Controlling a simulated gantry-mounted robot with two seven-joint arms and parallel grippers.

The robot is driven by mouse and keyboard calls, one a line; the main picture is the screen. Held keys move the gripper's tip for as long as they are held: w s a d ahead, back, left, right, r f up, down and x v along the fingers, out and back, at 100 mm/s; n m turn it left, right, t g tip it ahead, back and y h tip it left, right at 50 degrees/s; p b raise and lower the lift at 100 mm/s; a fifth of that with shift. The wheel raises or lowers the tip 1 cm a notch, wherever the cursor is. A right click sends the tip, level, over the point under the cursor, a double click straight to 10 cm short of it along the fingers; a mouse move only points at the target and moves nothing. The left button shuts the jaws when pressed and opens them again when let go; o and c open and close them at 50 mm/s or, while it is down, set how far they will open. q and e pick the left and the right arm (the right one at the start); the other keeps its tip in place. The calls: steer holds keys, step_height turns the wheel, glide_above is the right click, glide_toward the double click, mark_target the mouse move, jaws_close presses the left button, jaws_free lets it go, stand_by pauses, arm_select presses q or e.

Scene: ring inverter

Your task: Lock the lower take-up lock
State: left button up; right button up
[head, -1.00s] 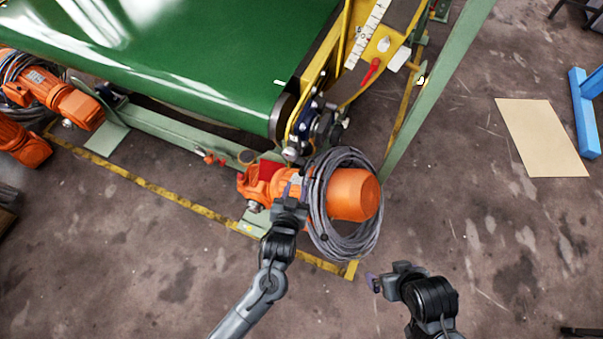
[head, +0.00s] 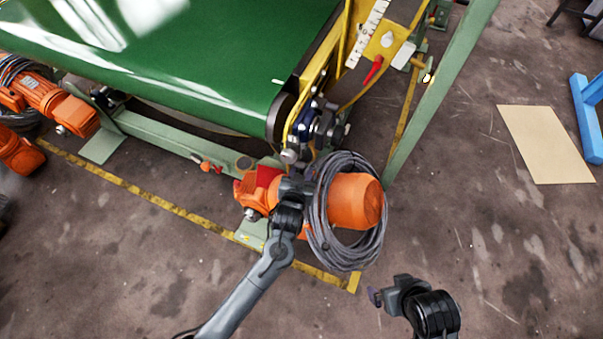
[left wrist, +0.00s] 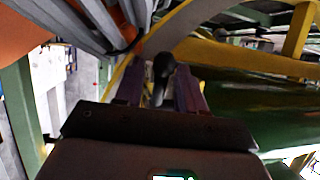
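My left gripper (head: 297,182) is over the orange motor (head: 354,201) at the conveyor's corner, beside the coiled grey cable. Its fingertips are hard to see in the head view. In the left wrist view the two purplish fingers (left wrist: 160,88) stand apart, with a dark round-headed lever (left wrist: 162,68) between them. I see gaps beside the lever; whether it is the lower take-up lock I cannot tell. Dark and silver fittings (head: 318,125) sit at the belt's end. My right gripper (head: 375,297) hangs over the floor at lower right, its finger gap unclear.
The cable coil (head: 325,235) hangs around the motor, close to my left gripper. A yellow side plate with a red handle (head: 373,70) and a green post (head: 440,90) stand nearby. The green belt (head: 190,60) fills the upper left. The floor at right is mostly clear.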

arm_select(q)
jaws_close()
steer(key=shift+w+f+t+h+b, duration=0.15)
steer(key=shift+f+t+h+b, duration=0.15)
steer(key=shift+t+b, duration=0.4)
steer(key=shift+w+d+t+b, duration=0.1)
steer(key=shift+t+b, duration=0.2)
steer(key=shift+r+t, duration=0.2)
steer(key=shift+t, duration=0.1)
steer(key=shift+w+r, duration=0.1)
jaws_free()
